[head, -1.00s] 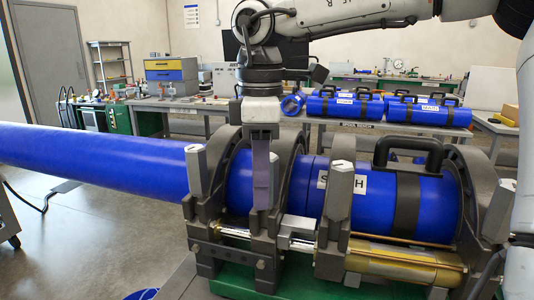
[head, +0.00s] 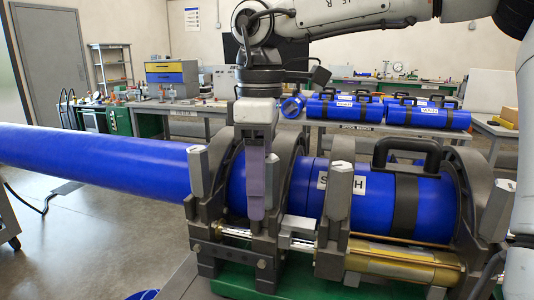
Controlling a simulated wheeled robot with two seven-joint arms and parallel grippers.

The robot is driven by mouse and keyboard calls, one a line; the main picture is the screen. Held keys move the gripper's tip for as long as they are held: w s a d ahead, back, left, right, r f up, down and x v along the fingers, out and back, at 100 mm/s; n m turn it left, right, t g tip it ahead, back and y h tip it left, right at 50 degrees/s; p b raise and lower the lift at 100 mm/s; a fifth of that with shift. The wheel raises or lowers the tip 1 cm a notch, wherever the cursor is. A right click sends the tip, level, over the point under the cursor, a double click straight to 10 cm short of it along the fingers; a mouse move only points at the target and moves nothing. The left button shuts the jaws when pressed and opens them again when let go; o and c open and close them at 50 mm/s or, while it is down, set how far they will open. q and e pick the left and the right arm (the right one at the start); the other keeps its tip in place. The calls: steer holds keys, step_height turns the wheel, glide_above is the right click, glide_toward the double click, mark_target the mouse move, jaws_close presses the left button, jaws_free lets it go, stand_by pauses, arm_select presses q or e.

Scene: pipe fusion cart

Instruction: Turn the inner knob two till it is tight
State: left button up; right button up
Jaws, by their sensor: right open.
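A blue pipe (head: 90,160) lies in a grey clamp frame (head: 290,205). Grey upright knobs stand along the front of the clamps: one at the left (head: 199,175), one right of the middle (head: 338,192) and one at the far right (head: 497,210). My right gripper (head: 257,212) points straight down at the inner clamp between the left and middle-right knobs. Its fingers are open and hide the knob there, so I cannot tell whether they touch it. My left gripper is not in view.
A blue fitting with a black handle (head: 430,205) and a white label sits in the right clamps. A brass cylinder (head: 400,264) runs along the front. Benches with more blue fittings (head: 428,116) stand behind. My right arm crosses above the clamps.

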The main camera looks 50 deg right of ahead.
steer(key=shift+w+d+r+h, duration=0.1)
steer(key=shift+w+d+h, duration=0.25)
steer(key=shift+d, duration=0.3)
steer(key=o, duration=0.5)
step_height(320, 180, up, 5)
steer(key=p, duration=0.4)
steer(key=shift+w+d, duration=0.15)
steer(key=shift+d+r+p, duration=0.15)
steer(key=shift+r+p, duration=0.2)
steer(key=shift+p, duration=0.15)
steer(key=shift+w+d, duration=0.1)
steer(key=shift+f, duration=0.1)
